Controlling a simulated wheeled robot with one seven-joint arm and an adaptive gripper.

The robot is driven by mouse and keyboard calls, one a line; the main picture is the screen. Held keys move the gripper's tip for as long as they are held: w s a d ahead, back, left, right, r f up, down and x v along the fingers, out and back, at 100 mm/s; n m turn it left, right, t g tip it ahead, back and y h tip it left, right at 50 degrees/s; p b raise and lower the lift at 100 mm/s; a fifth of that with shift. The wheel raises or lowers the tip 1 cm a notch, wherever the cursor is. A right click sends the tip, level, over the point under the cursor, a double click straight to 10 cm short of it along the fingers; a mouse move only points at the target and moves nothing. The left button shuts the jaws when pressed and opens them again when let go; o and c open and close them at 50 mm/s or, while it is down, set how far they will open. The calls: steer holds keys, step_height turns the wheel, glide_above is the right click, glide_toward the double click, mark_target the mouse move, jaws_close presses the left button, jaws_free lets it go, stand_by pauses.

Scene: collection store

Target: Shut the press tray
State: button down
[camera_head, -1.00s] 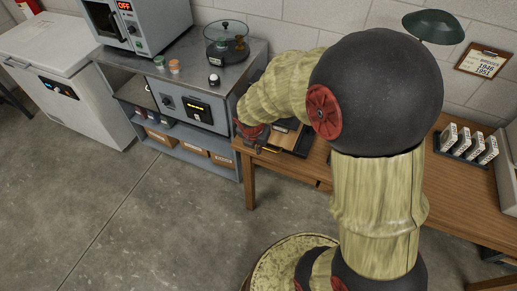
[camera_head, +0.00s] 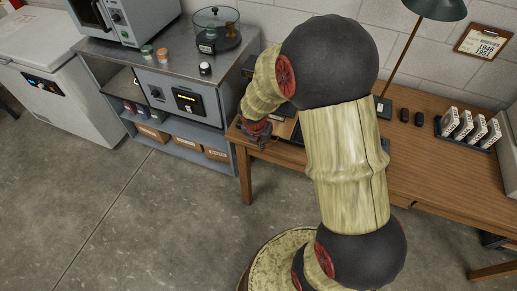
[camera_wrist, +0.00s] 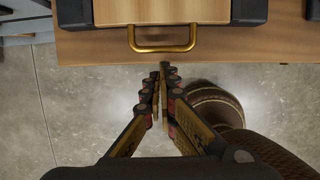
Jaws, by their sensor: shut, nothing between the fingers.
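The press tray (camera_wrist: 160,11) shows in the wrist view as a pale wooden panel at the top edge, between two dark side parts. Its brass handle (camera_wrist: 163,49) points toward my gripper, over the table's front edge. My gripper (camera_wrist: 161,72) is shut and empty, its fingertips just below the handle in that view; I cannot tell if they touch it. In the head view my gripper (camera_head: 257,139) hangs at the left front of the wooden table. My arm hides most of the press there, and how far the tray is out cannot be told.
The wooden table (camera_head: 440,190) carries a rack of white labelled pieces (camera_head: 468,131) and a green lamp (camera_head: 437,8). A grey cabinet (camera_head: 186,88) stands close left of the table, with a glass-lidded round device (camera_head: 216,32) on it. Floor in front is clear.

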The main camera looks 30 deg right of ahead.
steer(key=shift+w+d, duration=0.2)
steer(key=shift+d, duration=0.1)
steer(key=shift+w+d, duration=0.1)
steer(key=d+p, duration=0.1)
steer(key=w+p, duration=0.1)
steer(key=shift+w+d+f+p, duration=0.1)
steer(key=shift+w+d+p, duration=0.05)
steer(key=shift+d+p, duration=0.2)
steer(key=shift+a, duration=0.15)
